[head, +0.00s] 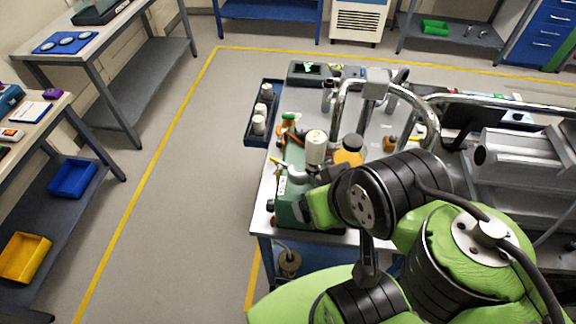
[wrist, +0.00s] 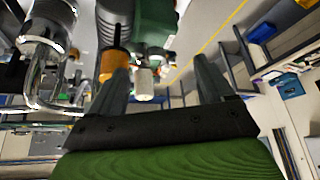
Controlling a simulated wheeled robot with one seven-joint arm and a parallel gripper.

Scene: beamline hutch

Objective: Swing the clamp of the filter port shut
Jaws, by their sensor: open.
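My gripper (wrist: 158,72) is open in the wrist view, with its two dark fingers apart. A white cap (wrist: 145,84) shows between the fingers, below a green body (wrist: 154,22). An orange part (wrist: 111,62) with a dark rod lies beside the left finger. No contact is clear. In the head view a green unit (head: 287,212) stands at the bench's near left corner, with a white cylinder (head: 316,147) and an orange dark-topped part (head: 348,154) beyond it. My arm hides the fingertips there. I cannot clearly make out the filter port's clamp or its position.
Bright bent pipes (head: 432,125) rise over the bench, and a pipe also shows at left in the wrist view (wrist: 32,88). A blue tray (head: 256,135) with pale cylinders hangs at the bench's left edge. Large grey cylindrical equipment (head: 520,150) fills the right. The floor at left is clear.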

